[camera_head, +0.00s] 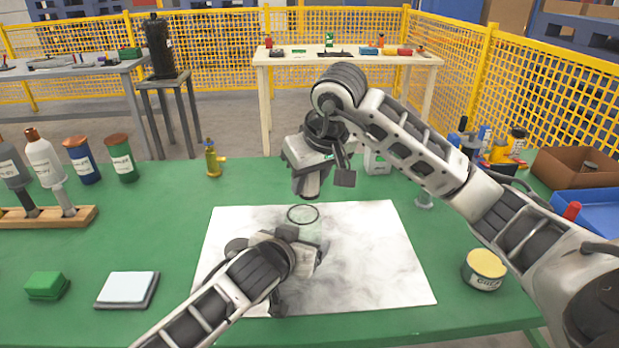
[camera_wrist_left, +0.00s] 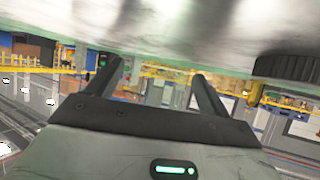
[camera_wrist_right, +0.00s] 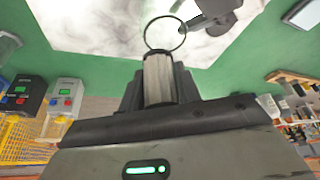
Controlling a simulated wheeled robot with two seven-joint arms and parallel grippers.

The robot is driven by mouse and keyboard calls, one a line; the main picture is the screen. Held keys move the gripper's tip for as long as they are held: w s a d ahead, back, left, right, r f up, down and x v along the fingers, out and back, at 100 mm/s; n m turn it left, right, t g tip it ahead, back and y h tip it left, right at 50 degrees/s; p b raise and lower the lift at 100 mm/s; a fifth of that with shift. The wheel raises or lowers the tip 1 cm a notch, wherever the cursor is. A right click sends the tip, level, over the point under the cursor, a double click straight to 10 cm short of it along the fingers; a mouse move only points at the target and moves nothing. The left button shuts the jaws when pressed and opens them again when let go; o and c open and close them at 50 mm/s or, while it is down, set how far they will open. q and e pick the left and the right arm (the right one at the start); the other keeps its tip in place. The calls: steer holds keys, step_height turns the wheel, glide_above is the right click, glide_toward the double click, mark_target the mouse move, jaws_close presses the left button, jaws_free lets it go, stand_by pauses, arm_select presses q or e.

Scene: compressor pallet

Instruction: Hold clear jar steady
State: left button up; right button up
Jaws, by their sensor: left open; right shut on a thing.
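The clear jar (camera_head: 312,232) stands on the white marbled mat (camera_head: 380,250). It is see-through, and its dark round rim shows best. The rim also appears in the right wrist view (camera_wrist_right: 165,50). My left gripper (camera_head: 300,255) is low beside the jar on its near side, with fingers open; in the left wrist view (camera_wrist_left: 155,90) nothing shows clearly between them. Whether a finger touches the jar is unclear. My right gripper (camera_head: 315,178) is above and behind the rim, pointing down.
A yellow-lidded tin (camera_head: 484,268) stands right of the mat. A green block (camera_head: 46,286) and a pale pad (camera_head: 127,288) lie at left. Bottles and a wooden rack (camera_head: 50,217) stand far left; a brass valve (camera_head: 213,160) stands behind. The green table between is clear.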

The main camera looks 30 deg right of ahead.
arm_select(q)
steer(key=shift+w+d+f+b, duration=0.3)
steer(key=shift+w+d+f, duration=0.05)
steer(key=shift+d, duration=0.15)
arm_select(e)
steer(key=shift+d+f, duration=0.4)
steer(key=shift+f, duration=0.1)
arm_select(q)
steer(key=c, duration=0.6)
arm_select(e)
steer(key=shift+a, duration=0.15)
steer(key=shift+a, duration=1)
